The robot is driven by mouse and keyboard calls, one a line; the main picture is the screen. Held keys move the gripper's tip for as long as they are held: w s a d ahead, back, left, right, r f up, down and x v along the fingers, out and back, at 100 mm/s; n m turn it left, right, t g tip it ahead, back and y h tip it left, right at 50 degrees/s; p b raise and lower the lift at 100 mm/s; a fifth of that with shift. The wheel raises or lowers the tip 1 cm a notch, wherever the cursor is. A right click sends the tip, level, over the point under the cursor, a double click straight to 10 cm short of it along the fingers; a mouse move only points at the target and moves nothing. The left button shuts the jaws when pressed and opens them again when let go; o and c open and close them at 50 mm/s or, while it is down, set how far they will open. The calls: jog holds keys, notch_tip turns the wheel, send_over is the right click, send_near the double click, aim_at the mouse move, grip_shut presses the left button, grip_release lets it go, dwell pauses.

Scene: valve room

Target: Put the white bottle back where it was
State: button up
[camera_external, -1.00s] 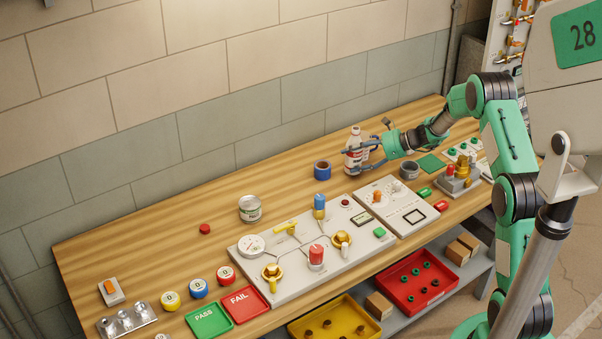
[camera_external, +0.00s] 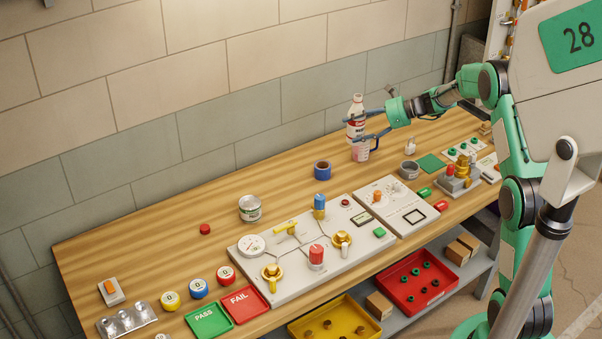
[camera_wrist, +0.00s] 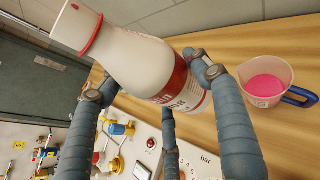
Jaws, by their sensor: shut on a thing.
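The white bottle (camera_external: 357,117) has a red label band and a red ring below its cap. My gripper (camera_external: 366,126) is shut around the bottle and holds it upright, raised above the bench (camera_external: 290,185). In the wrist view the bottle (camera_wrist: 135,55) lies slanted across the picture, with the fingers (camera_wrist: 165,110) around its body. A clear measuring jug (camera_external: 362,150) with pink liquid and a blue handle stands just below and behind the held bottle. It also shows at the right in the wrist view (camera_wrist: 265,80). The bottle's earlier place is not marked in view.
A blue tape roll (camera_external: 322,170) stands left of the jug, and a grey ring (camera_external: 409,170) to its right. The valve panel (camera_external: 300,250) fills the front middle.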

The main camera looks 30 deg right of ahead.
jog(key=w+a+r+m+p, duration=0.1)
jog(key=w+a, duration=0.4)
jog(key=a, duration=1)
jog(key=w+a, duration=0.4)
jog(key=a, duration=1.1)
jog(key=shift+t+h, duration=0.4)
jog(key=f, duration=0.5)
jog(key=shift+w, duration=0.2)
jog(key=shift+f, duration=0.1)
notch_tip(320, 180, down, 6)
jog(key=b, duration=0.1)
jog(key=shift+f+b, duration=0.5)
jog(key=shift+f, duration=1.4)
jog(key=shift+f, duration=0.15)
